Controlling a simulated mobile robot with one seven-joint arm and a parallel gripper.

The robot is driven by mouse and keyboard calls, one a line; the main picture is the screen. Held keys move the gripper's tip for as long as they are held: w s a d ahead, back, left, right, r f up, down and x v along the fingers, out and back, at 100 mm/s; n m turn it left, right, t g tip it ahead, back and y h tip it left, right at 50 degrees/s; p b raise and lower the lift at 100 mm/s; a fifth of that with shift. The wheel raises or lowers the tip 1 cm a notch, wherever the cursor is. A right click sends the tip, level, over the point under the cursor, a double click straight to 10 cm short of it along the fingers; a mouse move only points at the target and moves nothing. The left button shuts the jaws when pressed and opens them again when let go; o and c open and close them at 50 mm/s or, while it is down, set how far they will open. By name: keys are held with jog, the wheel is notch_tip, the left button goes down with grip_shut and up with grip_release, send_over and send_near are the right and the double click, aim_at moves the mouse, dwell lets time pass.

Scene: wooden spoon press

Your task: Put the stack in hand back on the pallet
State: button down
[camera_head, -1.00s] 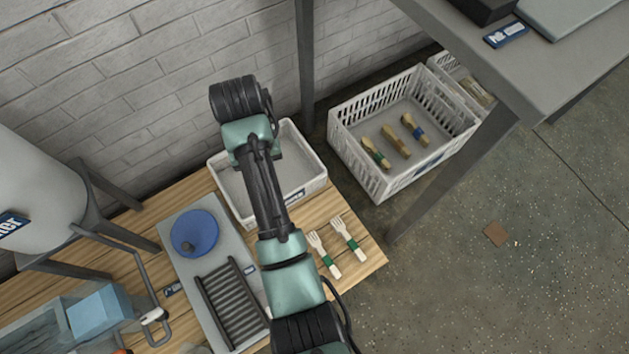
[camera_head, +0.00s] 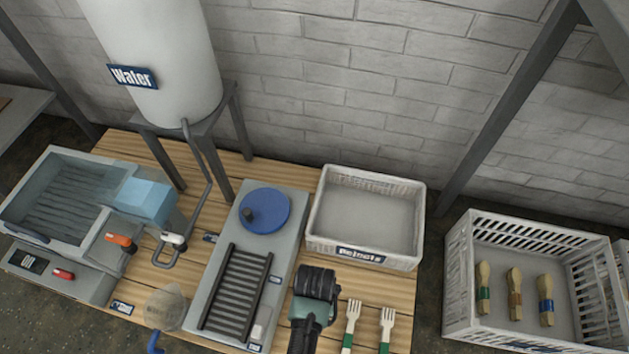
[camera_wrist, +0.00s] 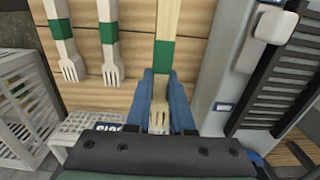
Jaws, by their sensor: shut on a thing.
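My gripper (camera_wrist: 164,82) shows in the wrist view with its blue fingers closed on the sides of a pale wooden fork stack (camera_wrist: 168,25) with a green band. The stack's tines point toward the gripper base. I cannot tell whether it touches the slatted wooden surface below, which looks like the pallet (camera_head: 376,284). Two similar green-banded forks lie apart on that wood, a left one (camera_head: 351,318) and a right one (camera_head: 386,322) in the head view. There my wrist is left of them, and the fingers and held stack are hidden.
An empty white tray (camera_head: 323,226) stands behind my wrist. A grey plate with a black rack (camera_head: 237,290) and blue disc (camera_head: 275,212) lies to the left. A white crate (camera_head: 459,285) with several banded bundles stands at the right. A water tank (camera_head: 160,65) stands at back left.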

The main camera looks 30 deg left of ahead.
notch_tip(320, 180, down, 10)
jog(key=b, duration=0.7)
jog(key=shift+s, duration=0.1)
jog(key=shift+f, duration=0.2)
jog(key=c, duration=0.8)
grip_release()
jog(key=shift+r, duration=0.1)
notch_tip(320, 180, up, 12)
jog(key=p, duration=0.8)
jog(key=shift+r, duration=0.1)
